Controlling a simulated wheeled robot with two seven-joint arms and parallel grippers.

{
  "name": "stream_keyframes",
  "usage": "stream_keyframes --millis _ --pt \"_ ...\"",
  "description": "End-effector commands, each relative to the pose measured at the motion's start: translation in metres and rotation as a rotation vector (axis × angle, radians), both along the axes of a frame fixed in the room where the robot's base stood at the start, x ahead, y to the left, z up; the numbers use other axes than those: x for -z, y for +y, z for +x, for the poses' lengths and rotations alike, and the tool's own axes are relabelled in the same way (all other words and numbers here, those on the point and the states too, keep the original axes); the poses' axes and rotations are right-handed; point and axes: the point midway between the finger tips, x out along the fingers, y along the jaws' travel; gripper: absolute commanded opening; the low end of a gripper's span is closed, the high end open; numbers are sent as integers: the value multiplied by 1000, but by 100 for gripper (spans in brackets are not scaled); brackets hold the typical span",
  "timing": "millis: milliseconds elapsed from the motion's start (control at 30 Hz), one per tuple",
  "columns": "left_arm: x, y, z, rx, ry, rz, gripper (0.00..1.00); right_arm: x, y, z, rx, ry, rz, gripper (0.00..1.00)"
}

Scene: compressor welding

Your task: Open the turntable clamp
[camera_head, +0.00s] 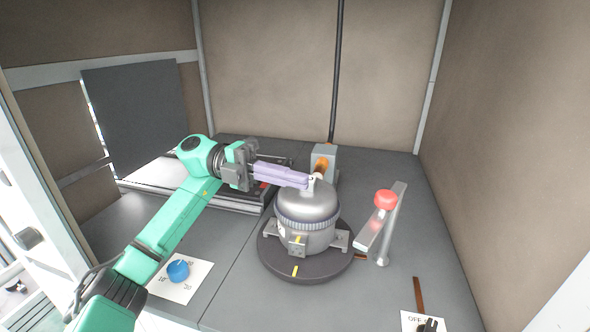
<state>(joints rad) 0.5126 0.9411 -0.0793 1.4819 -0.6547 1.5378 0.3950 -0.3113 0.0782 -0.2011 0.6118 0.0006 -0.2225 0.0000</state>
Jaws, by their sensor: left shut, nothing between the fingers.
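The round dark turntable (280,266) sits on the grey table and carries a silver, dome-topped compressor (308,207). Grey clamp jaws (298,248) with a yellow mark stand around the compressor's base. I cannot tell whether they press on it. My left gripper (307,183) comes in from the left with its lavender fingers shut and empty. Its fingertips are at the compressor's top in the picture; I cannot tell whether they touch. My right gripper is not in view.
A grey block with an orange-brown cylinder (321,164) stands behind the compressor. A blue knob (178,271) sits on a white dial plate at front left. A black switch (430,326) with an OFF label is at front right. Walls enclose the table's back and right.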

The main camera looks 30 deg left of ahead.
Motion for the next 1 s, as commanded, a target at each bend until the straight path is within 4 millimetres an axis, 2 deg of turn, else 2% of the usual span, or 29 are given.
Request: stream_keyframes --millis 133,333,433,600,900,1000 --pt "-4 -33 2 3 1 -4 0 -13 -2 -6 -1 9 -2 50" --pt "-5 -75 5 1 1 -4 0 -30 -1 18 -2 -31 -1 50" --pt "-4 -90 6 0 1 -5 0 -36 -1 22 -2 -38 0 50" --pt "-1 -101 8 -3 2 -3 0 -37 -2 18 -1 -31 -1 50" --pt "-1 -102 8 -3 2 -3 0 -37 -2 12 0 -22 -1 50" --pt "-2 -112 10 -3 2 -4 0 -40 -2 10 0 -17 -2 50"
